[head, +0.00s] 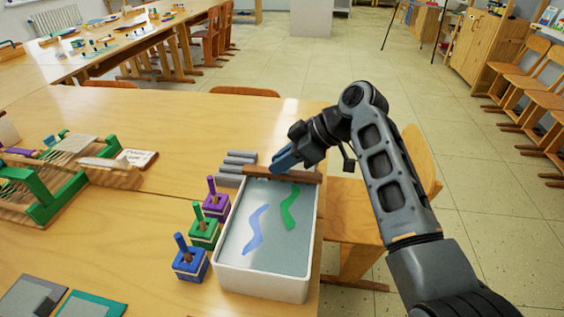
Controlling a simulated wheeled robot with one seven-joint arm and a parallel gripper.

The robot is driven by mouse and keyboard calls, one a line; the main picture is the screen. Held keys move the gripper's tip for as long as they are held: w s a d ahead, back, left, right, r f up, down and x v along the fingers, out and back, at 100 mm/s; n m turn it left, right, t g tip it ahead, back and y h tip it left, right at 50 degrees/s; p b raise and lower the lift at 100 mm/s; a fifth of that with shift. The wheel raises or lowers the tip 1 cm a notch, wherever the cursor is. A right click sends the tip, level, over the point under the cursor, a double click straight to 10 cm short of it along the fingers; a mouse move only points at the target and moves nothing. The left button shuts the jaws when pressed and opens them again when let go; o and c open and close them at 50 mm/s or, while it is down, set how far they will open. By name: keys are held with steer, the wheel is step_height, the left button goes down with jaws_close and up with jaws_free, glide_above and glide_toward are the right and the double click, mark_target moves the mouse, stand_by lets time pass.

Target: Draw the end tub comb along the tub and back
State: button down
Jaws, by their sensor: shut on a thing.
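The white tub (262,287) stands on the wooden table near its right edge. It holds a pale grey surface with a blue wavy streak (256,228) and a green wavy streak (289,207). The brown tub comb (306,177) lies across the tub's far end. My gripper (284,164) is at the comb from above and shut on it, near its middle. The comb's underside and any teeth are hidden.
Purple (216,204), green (205,231) and blue (190,263) pots with upright sticks stand close along the tub's left side. Several grey bars (236,160) lie left of the comb. A green-framed rack (50,205) is farther left. A chair (360,230) stands right of the table.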

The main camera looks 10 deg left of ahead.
steer(key=shift+w+d, duration=0.15)
steer(key=shift+w, duration=0.1)
steer(key=c, duration=1.3)
jaws_free()
steer(key=shift+f, duration=0.1)
steer(key=shift+o, duration=0.9)
steer(key=shift+v, duration=3.9)
